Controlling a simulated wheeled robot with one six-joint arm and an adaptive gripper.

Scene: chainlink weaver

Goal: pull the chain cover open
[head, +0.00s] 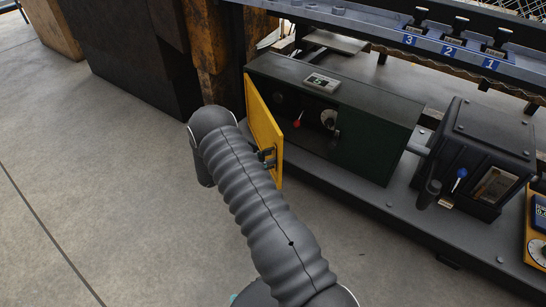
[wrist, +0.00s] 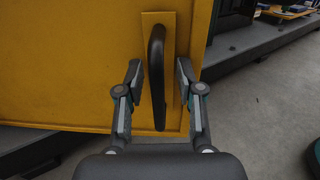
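The yellow chain cover (head: 262,120) stands swung out at the left end of the dark green box (head: 375,140), and the box's inside shows beside it. In the wrist view the cover (wrist: 70,60) fills the left, with an upright black handle (wrist: 157,85) on a yellow plate near its edge. My gripper (wrist: 159,70) is open, one finger on each side of the handle, with gaps showing on both sides. In the head view my gripper (head: 268,157) is small and partly hidden by my arm, at the cover's free edge.
Inside the box are a red-tipped lever (head: 297,123) and a round pale part (head: 328,119). A black unit with a blue-knobbed lever (head: 460,175) stands to the right. Dark blocks (head: 130,55) and a wooden post (head: 210,55) stand behind left. The concrete floor (head: 110,170) at left is clear.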

